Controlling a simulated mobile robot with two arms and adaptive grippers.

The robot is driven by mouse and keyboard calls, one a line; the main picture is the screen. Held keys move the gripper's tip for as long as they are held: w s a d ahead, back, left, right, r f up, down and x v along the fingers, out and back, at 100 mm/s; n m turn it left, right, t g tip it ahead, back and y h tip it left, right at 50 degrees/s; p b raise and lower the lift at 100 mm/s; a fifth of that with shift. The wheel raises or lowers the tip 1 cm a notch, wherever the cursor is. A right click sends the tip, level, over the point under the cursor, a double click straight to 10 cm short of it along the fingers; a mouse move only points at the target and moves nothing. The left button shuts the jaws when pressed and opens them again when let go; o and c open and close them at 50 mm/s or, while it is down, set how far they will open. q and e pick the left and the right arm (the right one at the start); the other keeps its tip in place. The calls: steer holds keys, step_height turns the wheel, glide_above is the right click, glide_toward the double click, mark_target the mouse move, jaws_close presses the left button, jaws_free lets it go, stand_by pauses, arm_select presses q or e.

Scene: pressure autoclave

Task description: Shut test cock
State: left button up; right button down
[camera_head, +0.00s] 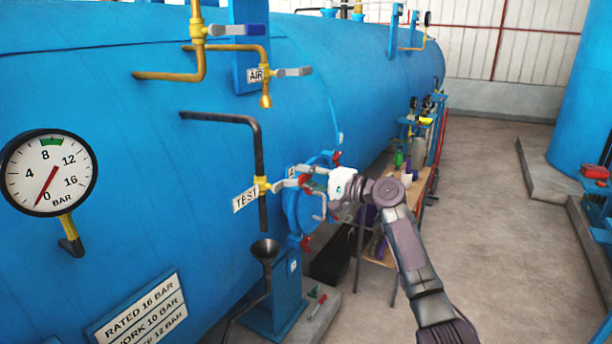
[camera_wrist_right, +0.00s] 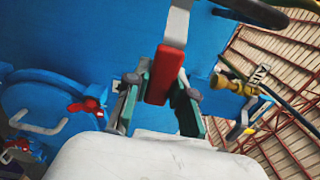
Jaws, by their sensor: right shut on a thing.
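The test cock (camera_head: 262,186) is a yellow valve on a dark pipe beside the TEST label (camera_head: 246,199), in the middle of the head view. Its lever (camera_head: 283,184) points right, roughly level and across the vertical pipe. My right gripper (camera_head: 310,182) is at the lever's outer end. In the right wrist view, the lever's red grip (camera_wrist_right: 166,74) lies between the fingers of my right gripper (camera_wrist_right: 160,98), which are shut on it. My left gripper is not in view.
A funnel (camera_head: 265,250) stands below the test pipe. The AIR cock (camera_head: 265,85) is above, with a pressure gauge (camera_head: 48,172) at left reading near 0. A round blue hatch (camera_head: 296,212) with red knobs is just behind the lever. Open floor (camera_head: 485,235) lies to the right.

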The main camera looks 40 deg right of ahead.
steer(key=shift+f, duration=0.1)
steer(key=c, duration=1)
jaws_free()
steer(key=shift+o, duration=0.2)
steer(key=shift+s+d, duration=0.1)
steer(key=shift+s, duration=0.1)
steer(key=v, duration=1.1)
steer(key=shift+s, duration=0.25)
steer(key=shift+d+f, duration=0.15)
